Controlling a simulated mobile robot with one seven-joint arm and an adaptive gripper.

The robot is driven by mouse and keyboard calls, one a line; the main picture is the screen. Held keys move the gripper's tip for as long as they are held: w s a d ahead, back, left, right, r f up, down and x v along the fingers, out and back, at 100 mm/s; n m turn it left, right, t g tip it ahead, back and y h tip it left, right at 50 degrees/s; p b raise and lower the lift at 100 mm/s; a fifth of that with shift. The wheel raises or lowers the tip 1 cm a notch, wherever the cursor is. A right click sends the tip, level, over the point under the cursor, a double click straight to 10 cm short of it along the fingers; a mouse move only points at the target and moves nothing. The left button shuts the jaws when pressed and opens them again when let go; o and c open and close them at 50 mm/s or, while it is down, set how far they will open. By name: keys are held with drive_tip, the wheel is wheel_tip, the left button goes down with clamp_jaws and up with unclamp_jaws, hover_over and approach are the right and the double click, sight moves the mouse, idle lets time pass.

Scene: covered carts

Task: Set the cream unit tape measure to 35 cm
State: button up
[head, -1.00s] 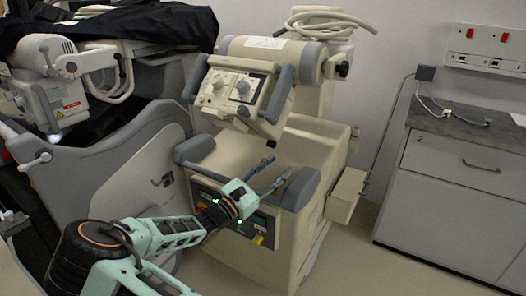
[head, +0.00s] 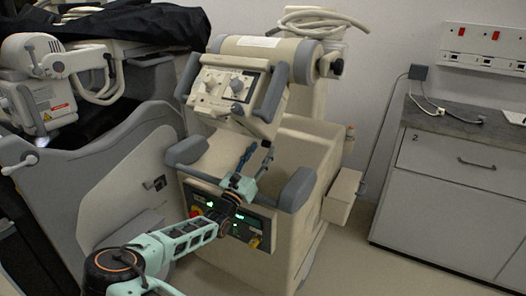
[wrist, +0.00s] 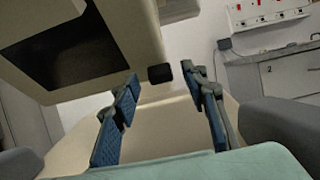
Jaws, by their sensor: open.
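The cream unit (head: 310,170) stands in the middle of the head view, with a tilted control head (head: 232,88) bearing knobs. A small dark block (wrist: 160,73) hangs at the control head's lower edge in the wrist view. It may be the tape measure, but I cannot tell, and no scale or reading is legible. My gripper (head: 257,152) is open, pointing up above the unit's front panel and below the control head. In the wrist view its two blue-padded fingers (wrist: 160,78) stand either side of the dark block's line of sight. No contact shows, and nothing is held.
Grey padded handles (head: 299,189) flank my gripper on the unit's front. A lit panel (head: 250,228) lies beneath. A grey machine (head: 120,165) under a black cover (head: 130,25) stands left. A cabinet (head: 450,190) stands right, with free floor between.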

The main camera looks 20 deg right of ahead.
drive_tip(key=shift+x, duration=0.9)
drive_tip(key=shift+c, duration=0.6)
clamp_jaws()
